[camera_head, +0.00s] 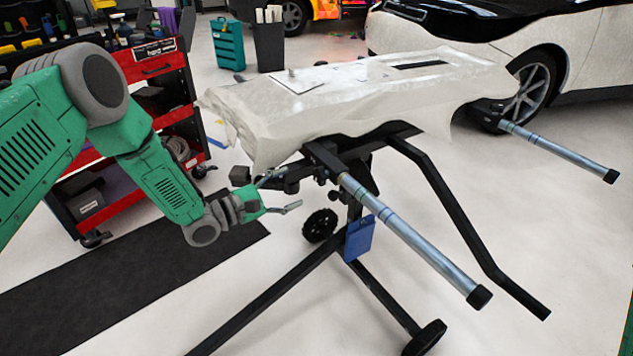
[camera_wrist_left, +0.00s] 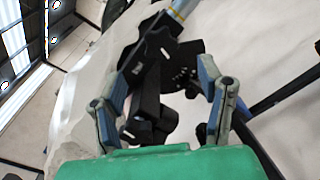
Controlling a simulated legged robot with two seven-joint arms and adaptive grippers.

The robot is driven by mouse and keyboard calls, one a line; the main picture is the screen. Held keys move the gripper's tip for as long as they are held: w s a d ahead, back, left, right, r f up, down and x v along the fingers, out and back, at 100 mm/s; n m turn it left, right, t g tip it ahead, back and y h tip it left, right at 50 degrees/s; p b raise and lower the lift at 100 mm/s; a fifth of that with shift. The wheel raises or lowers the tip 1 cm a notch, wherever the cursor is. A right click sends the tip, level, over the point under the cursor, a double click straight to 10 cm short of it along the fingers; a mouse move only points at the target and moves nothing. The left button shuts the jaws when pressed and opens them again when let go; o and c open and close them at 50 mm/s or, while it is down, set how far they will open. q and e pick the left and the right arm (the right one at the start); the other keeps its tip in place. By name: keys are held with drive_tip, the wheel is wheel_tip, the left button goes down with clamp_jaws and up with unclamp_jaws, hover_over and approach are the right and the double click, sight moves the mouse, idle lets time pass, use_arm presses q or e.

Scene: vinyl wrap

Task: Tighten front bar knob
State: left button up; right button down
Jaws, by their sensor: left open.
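My left gripper (camera_head: 288,190) is open and empty, just left of the stand's black front bracket (camera_head: 325,158). In the left wrist view, the open fingers of my left gripper (camera_wrist_left: 160,90) have black bracket parts (camera_wrist_left: 146,88) showing between and beyond them. I cannot tell whether a finger touches them. The silver front bar (camera_head: 408,238) runs from the bracket toward the lower right, ending in a black cap. A small dark knob-like part (camera_head: 333,195) sits under the bracket near the bar's inner end; I cannot tell if it is the front bar knob. My right gripper is not in view.
A white-wrapped panel (camera_head: 350,92) lies on top of the wheeled black stand (camera_head: 455,215). A second silver bar (camera_head: 560,150) juts out at the right. A red tool cart (camera_head: 160,70) stands behind my left arm. A white car (camera_head: 590,50) is at the back right.

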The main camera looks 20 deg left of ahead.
sight(317, 178)
use_arm(q)
drive_tip(key=b+x, duration=0.1)
drive_tip(key=x, duration=0.5)
drive_tip(key=shift+w+d+f+b, duration=0.1)
drive_tip(key=shift+w+d+b, duration=0.05)
drive_tip(key=shift+d+b, duration=0.15)
drive_tip(key=shift+w+d, duration=0.35)
drive_tip(key=shift+w, duration=0.3)
drive_tip(key=shift+c, duration=0.5)
drive_tip(key=c, duration=1.1)
